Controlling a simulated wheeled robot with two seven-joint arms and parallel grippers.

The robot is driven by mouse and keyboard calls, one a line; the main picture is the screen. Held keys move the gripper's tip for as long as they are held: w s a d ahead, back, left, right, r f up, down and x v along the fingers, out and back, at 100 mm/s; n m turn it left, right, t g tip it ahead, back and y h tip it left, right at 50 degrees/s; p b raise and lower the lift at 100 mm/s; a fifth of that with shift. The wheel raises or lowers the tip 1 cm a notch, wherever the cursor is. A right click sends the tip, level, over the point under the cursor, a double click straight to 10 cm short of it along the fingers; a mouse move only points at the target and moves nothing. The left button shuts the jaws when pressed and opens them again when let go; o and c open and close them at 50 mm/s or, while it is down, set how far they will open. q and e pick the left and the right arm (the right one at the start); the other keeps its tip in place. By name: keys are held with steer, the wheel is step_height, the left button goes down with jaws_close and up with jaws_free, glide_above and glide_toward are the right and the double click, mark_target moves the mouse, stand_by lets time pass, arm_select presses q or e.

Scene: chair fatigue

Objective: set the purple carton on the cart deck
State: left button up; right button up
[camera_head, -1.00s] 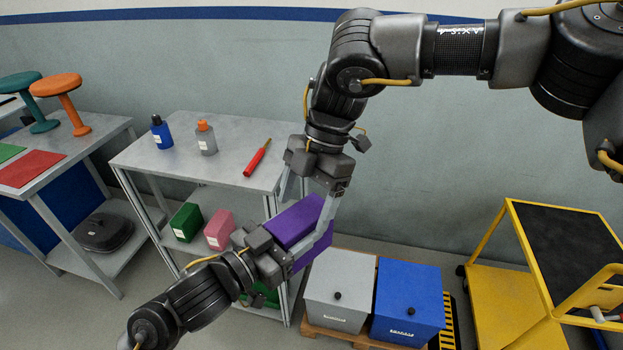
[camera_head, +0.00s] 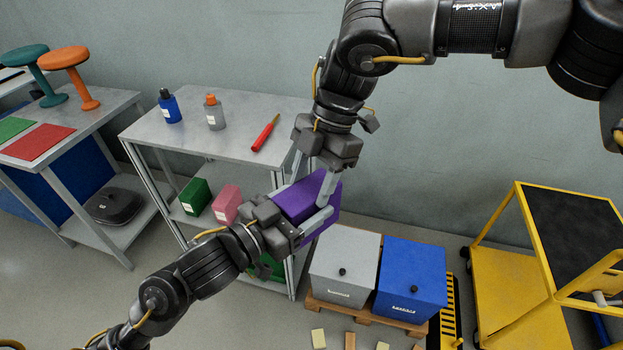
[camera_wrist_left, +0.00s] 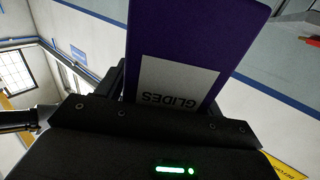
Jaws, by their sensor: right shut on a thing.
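The purple carton (camera_head: 322,194) is held up in the air between my two grippers, in front of the grey shelf table. My right gripper (camera_head: 314,176) reaches down from above and is shut on it. My left gripper (camera_head: 300,210) is at its near left side, with a finger along the carton; whether it grips or only surrounds it I cannot tell. In the left wrist view the carton (camera_wrist_left: 185,35) stands close against the gripper, its white label reading GLIDES. The yellow cart (camera_head: 500,285) is at the right, with a black upper surface (camera_head: 575,235).
The grey table (camera_head: 200,140) holds two bottles and a red tool; green and pink cartons sit on its lower shelf. A grey box (camera_head: 345,262) and a blue box (camera_head: 412,272) stand on a pallet below the carton. Small blocks lie in front.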

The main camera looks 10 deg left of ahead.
arm_select(q)
steer(key=shift+o, duration=0.9)
steer(key=shift+f, duration=0.1)
steer(key=w+a+f+n+g+y, duration=0.1)
steer(key=a+f+g+y, duration=0.15)
steer(key=f, duration=0.95)
steer(key=w+a+f+g+y, duration=0.15)
steer(key=a+f, duration=0.25)
steer(key=f, duration=0.8)
steer(key=a+f+n+g+y, duration=0.1)
steer(key=a+f+y, duration=0.15)
steer(key=f, duration=1.05)
steer(key=s+a+f+n+g+y, duration=0.1)
steer(key=s+a+f, duration=0.3)
steer(key=f, duration=0.4)
steer(key=s+a+f+n+g+y, duration=0.15)
steer(key=s+a+f, duration=0.25)
steer(key=f, duration=0.4)
steer(key=s+a+f+g+y, duration=0.1)
steer(key=s+f, duration=0.4)
steer(key=s, duration=0.5)
steer(key=s+a+f+g+y, duration=0.1)
steer(key=s+a+f+g, duration=0.1)
steer(key=s+f, duration=0.4)
steer(key=s+a+f+g, duration=0.2)
steer(key=s+f, duration=0.3)
steer(key=s, duration=1.1)
steer(key=shift+s+f+n+y, duration=0.2)
steer(key=shift+f+n+y, duration=0.15)
steer(key=shift+n+y, duration=0.1)
